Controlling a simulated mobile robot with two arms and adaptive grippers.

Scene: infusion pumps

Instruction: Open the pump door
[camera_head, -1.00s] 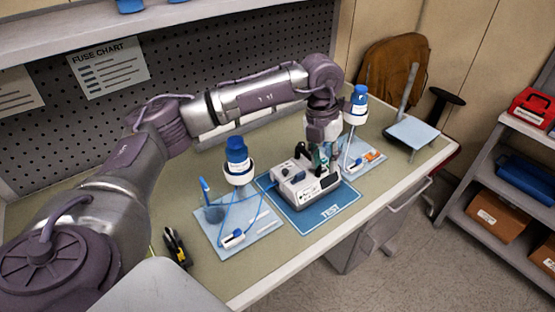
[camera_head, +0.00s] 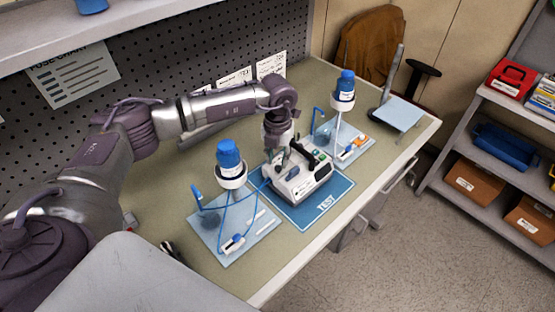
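The white and grey infusion pump (camera_head: 294,188) sits on a blue mat marked TEST (camera_head: 322,208) in the middle of the bench. Dark and green parts show on its top. I cannot tell how far its door stands open. My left gripper (camera_head: 281,160) points down at the pump's rear left side, close to it or touching it. Its fingers are small and dark against the pump, so I cannot tell whether they are open or shut. My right gripper is not in view.
A blue-capped bottle on a stand (camera_head: 230,160) with blue tubing stands left of the pump on a pale tray (camera_head: 214,252). Another blue-capped bottle (camera_head: 343,90) stands behind right. A pegboard (camera_head: 150,80) closes the back. Shelves (camera_head: 455,190) stand at the right.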

